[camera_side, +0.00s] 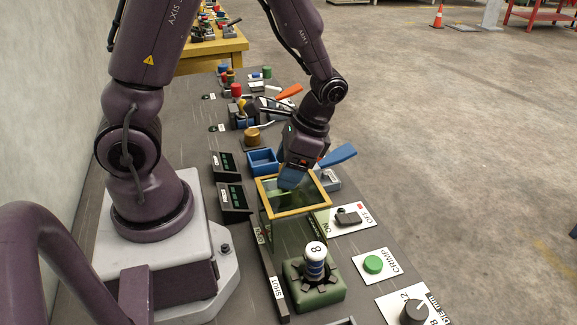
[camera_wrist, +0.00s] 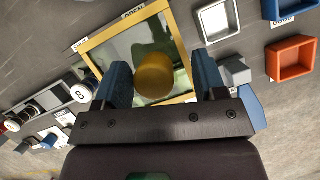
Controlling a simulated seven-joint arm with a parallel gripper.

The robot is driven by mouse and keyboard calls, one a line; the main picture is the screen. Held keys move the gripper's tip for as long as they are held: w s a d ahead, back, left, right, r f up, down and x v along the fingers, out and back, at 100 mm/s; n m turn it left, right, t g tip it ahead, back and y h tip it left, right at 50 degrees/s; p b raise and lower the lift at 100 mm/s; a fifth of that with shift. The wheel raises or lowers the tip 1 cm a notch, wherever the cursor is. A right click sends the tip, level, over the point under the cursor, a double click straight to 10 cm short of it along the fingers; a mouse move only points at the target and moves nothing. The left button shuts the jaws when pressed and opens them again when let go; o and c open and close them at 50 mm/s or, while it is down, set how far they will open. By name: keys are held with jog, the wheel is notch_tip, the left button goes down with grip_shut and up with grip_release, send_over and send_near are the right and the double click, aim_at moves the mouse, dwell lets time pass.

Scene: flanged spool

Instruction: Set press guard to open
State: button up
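The press guard (camera_side: 291,213) is a clear box with a yellow frame. It stands beside a dark rail, and the rail's SHUT label (camera_side: 277,287) lies nearer the side camera than the guard. In the wrist view the guard's yellow frame (camera_wrist: 180,40) has an OPEN label (camera_wrist: 133,12) beside its upper edge. A yellow round knob (camera_wrist: 154,76) shows within the frame. My gripper (camera_side: 292,180) is low over the guard's top. In the wrist view its blue fingers (camera_wrist: 163,82) are apart, on either side of the knob, with gaps visible; contact is not seen.
A green press base (camera_side: 318,290) with a white-topped post marked 8 stands on the near side of the guard. An ON/OFF switch plate (camera_side: 345,219) and a green CRIMP button (camera_side: 373,264) lie to the right. A blue tray (camera_side: 262,162) sits behind.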

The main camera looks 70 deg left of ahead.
jog(key=v, duration=1.3)
jog(key=s+d+r+n+t+h, duration=0.1)
jog(key=s+d+r+n+t, duration=0.2)
jog(key=s+r+t, duration=0.5)
jog(key=shift+s+d+t, duration=0.4)
jog(key=shift+s+t, duration=0.15)
jog(key=shift+t, duration=0.35)
